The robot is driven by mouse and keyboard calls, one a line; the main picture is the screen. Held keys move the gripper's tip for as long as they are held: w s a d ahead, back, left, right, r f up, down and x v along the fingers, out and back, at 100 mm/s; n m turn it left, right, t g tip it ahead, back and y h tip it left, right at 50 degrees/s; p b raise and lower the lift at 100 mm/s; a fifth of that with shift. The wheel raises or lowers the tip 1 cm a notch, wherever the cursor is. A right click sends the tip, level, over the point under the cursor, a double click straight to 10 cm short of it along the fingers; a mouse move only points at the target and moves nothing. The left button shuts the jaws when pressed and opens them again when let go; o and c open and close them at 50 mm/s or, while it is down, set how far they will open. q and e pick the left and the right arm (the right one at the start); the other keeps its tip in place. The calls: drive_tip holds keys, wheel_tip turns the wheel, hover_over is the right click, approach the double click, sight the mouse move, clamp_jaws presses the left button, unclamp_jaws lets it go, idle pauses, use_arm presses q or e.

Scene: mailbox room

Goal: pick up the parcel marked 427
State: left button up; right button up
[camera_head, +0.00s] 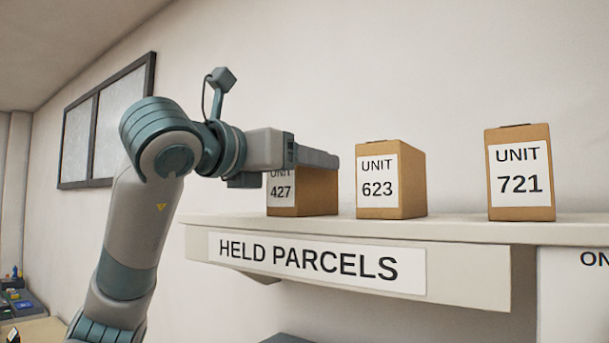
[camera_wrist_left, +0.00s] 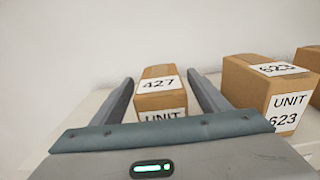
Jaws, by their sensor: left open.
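The parcel marked 427 (camera_head: 310,193) is a brown box with a white label, at the left end of the parcels on the shelf. In the head view my left gripper hides its top and part of its label. In the left wrist view the same parcel (camera_wrist_left: 161,97) shows its top label 427 and part of its front label. My left gripper (camera_wrist_left: 157,92) is open, with one finger on each side of this parcel. My right gripper is not in view.
The parcel marked 623 (camera_head: 411,182) stands to the right on the same shelf (camera_head: 455,228), close to the right finger. The parcel marked 721 (camera_head: 521,207) stands farther right. A HELD PARCELS sign (camera_head: 315,262) is on the shelf front. A wall is behind.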

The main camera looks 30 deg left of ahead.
use_arm(q)
drive_tip(key=shift+w+d, duration=0.15)
drive_tip(key=shift+w, duration=0.6)
drive_tip(key=shift+s, duration=0.1)
drive_tip(key=shift+c, duration=0.4)
drive_tip(key=c, duration=1.3)
drive_tip(key=shift+r, duration=0.2)
drive_tip(key=shift+c, duration=0.2)
drive_tip(key=shift+r, duration=0.5)
drive_tip(key=shift+r+b, duration=1.25)
drive_tip(key=shift+r, duration=3.15)
